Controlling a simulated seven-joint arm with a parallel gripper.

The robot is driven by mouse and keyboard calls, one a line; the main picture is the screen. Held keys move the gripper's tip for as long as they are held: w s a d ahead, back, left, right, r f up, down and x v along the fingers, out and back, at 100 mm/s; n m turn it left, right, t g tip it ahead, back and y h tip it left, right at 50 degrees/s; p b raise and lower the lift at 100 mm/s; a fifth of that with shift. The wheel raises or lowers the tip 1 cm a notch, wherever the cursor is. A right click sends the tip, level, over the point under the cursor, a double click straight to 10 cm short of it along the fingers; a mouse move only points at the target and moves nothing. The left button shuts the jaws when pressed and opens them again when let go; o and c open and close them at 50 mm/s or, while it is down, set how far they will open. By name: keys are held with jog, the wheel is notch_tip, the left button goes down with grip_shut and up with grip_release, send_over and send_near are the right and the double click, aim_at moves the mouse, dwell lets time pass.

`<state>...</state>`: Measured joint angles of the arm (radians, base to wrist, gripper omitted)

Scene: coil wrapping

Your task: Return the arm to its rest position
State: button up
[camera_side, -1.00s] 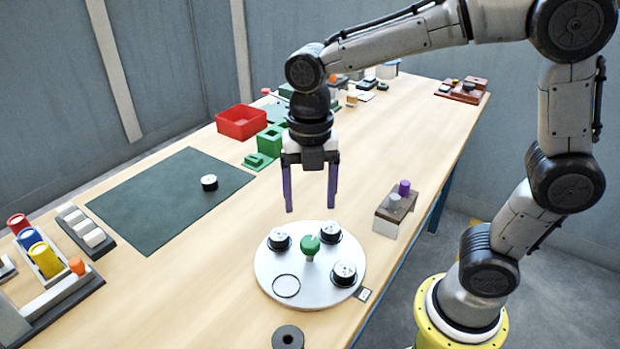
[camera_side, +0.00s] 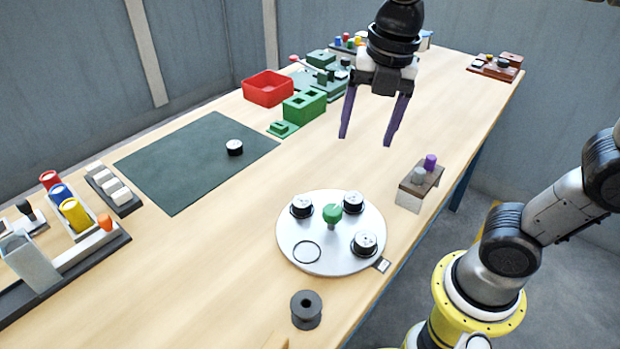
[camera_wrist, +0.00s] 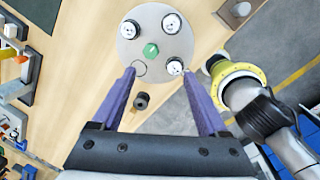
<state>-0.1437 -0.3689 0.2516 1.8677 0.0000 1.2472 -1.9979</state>
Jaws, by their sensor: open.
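My gripper (camera_side: 368,122) is open and empty, raised well above the table in the side view, with its two purple fingers pointing down. In the wrist view the spread fingers of my gripper (camera_wrist: 160,76) frame the bench below. The round white turntable (camera_side: 331,258) lies below and to the left of it, with a green knob (camera_side: 332,213) at its middle. Three black-and-white round pieces sit on the turntable, and one marked ring spot on it is empty. The turntable (camera_wrist: 130,55) also shows in the wrist view. Nothing touches my gripper.
A dark green mat (camera_side: 185,175) holds one round piece (camera_side: 234,147). A black spool (camera_side: 306,309) stands near the front edge. A brown block with pegs (camera_side: 417,190) is right of the turntable. A red bin (camera_side: 268,93) and green blocks (camera_side: 304,108) stand farther back.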

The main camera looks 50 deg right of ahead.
jog(key=s+d+f+m+t, duration=0.2)
jog(key=s+m, duration=0.2)
jog(key=m, duration=0.8)
jog(key=s+d+f+m+t, duration=0.1)
jog(key=s+m, duration=0.4)
jog(key=m, duration=0.7)
jog(key=shift+s+d+f+m+t, duration=0.3)
jog(key=shift+d+f+t, duration=0.15)
jog(key=shift+f, duration=0.35)
